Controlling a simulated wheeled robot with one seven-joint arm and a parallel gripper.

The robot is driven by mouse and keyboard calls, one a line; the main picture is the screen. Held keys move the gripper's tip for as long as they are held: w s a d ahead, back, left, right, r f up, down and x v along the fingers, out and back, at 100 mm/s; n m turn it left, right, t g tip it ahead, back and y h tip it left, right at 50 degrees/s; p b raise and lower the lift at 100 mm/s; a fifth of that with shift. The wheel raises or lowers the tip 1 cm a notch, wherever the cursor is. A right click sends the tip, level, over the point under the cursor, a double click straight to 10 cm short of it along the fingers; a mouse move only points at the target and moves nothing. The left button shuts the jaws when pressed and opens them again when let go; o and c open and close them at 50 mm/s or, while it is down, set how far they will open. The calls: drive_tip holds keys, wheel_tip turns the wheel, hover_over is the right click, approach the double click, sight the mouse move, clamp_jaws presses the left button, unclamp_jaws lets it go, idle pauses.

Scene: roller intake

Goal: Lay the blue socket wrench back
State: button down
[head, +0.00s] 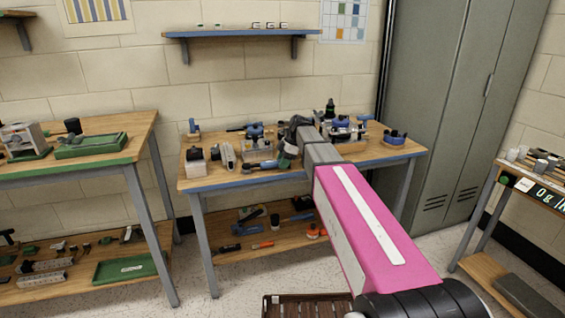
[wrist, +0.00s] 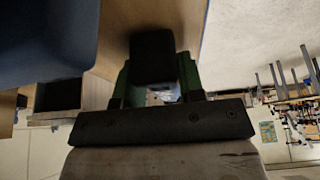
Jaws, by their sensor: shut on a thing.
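My gripper (head: 286,160) is over the middle of the blue-edged workbench (head: 225,184). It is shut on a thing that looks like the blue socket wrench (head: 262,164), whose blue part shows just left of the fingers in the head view. The gripper hides the rest, and the gap to the bench top cannot be told. In the wrist view, a dark block (wrist: 152,58) sits between the green-sided fingers, close to the wooden surface. I cannot make out the wrench there.
Blue-topped fixtures (head: 342,128) and a round blue item (head: 395,137) stand right of my arm; white and grey blocks (head: 195,162) stand left. Tools lie on the lower shelf (head: 235,262). A green-edged bench (head: 100,160) is at left, a grey locker (head: 440,110) at right.

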drive_tip(key=c, duration=0.6)
unclamp_jaws()
drive_tip(key=shift+c, duration=0.2)
drive_tip(key=shift+r, duration=0.1)
